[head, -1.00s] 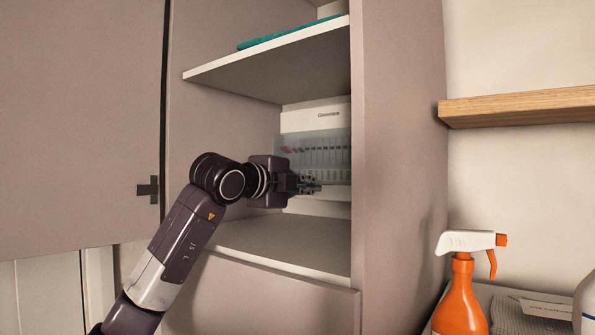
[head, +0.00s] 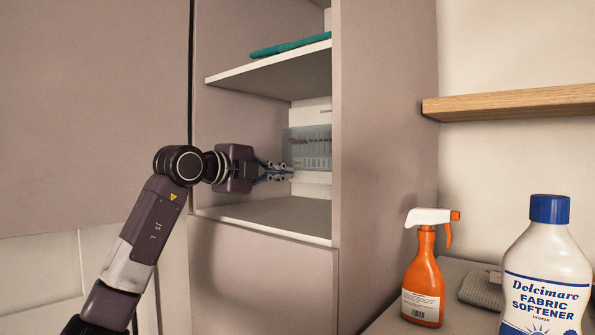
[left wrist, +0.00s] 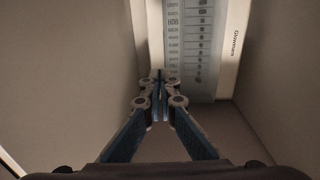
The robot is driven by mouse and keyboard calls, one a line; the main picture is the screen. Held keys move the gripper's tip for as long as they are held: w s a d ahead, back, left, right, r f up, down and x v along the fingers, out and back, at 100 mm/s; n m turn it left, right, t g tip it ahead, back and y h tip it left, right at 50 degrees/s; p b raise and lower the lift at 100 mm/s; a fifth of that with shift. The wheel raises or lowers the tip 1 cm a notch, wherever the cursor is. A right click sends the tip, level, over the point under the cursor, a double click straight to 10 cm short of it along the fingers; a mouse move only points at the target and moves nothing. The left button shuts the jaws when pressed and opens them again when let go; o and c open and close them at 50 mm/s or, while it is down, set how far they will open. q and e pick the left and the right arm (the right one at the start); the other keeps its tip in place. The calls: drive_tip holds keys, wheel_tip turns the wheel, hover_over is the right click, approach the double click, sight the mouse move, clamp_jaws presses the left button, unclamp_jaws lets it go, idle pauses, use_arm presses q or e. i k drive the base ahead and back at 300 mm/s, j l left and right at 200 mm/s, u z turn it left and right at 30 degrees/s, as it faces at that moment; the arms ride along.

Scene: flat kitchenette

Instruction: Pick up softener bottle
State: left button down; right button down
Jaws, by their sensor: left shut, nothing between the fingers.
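The softener bottle (head: 546,275) is white with a blue cap and a label reading "Dolcimaro Fabric Softener". It stands upright on the grey counter at the lower right of the head view, its base cut off by the frame edge. My left gripper (head: 288,172) is inside the open cabinet at the middle, far to the left of the bottle. Its fingers are shut and empty, and they also show in the left wrist view (left wrist: 160,88). My right gripper is not in view.
An orange spray bottle (head: 424,280) stands left of the softener, with a grey cloth (head: 482,290) between them. A wooden shelf (head: 510,103) juts from the wall above. The cabinet's side panel (head: 385,160) separates my left gripper from the counter.

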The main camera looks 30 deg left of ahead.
sight(547, 278)
drive_tip(key=k+j, duration=0.15)
drive_tip(key=k, duration=0.9)
